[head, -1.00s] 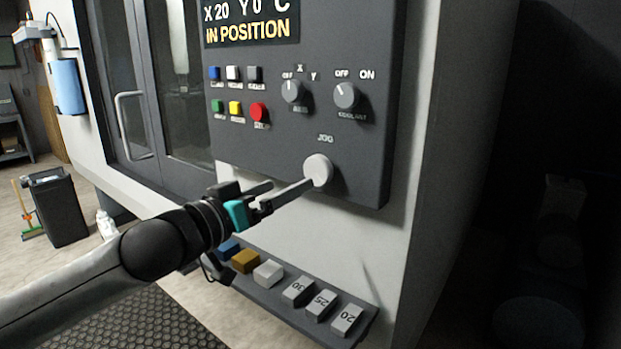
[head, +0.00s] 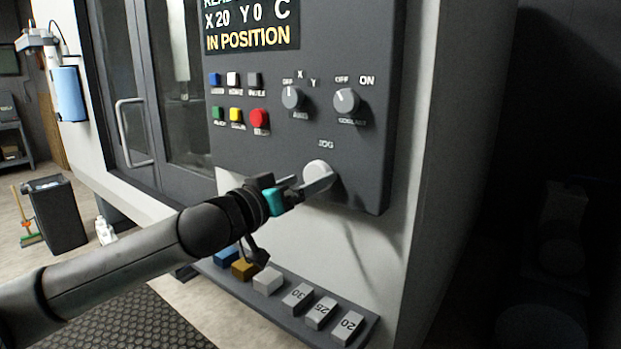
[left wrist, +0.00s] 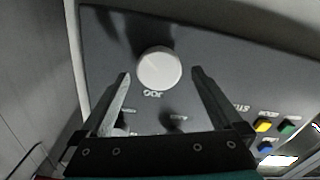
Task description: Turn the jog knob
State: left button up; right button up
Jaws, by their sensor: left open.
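The jog knob (head: 317,169) is a round, pale knob low on the dark control panel (head: 270,155), under the word JOG. It shows whole in the left wrist view (left wrist: 158,67). My left gripper (head: 314,182) is open in front of the knob. In the left wrist view its two fingers (left wrist: 160,74) stand on either side of the knob, with a gap on each side. In the head view one finger overlaps the lower part of the knob. I cannot tell how far the fingertips are from the panel. My right gripper is in neither view.
Above the knob are two grey selector knobs (head: 346,101), several coloured buttons (head: 259,119) and a display (head: 250,25) reading IN POSITION. A ledge with several numbered blocks (head: 322,314) lies below the arm. A dark bin (head: 56,215) stands at the left.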

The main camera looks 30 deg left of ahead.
pick_arm(q)
jog(key=shift+w+d, duration=0.15)
jog(key=shift+w, duration=0.7)
jog(key=shift+c, duration=0.2)
jog(key=c, duration=1.3)
jog(key=shift+p, duration=0.35)
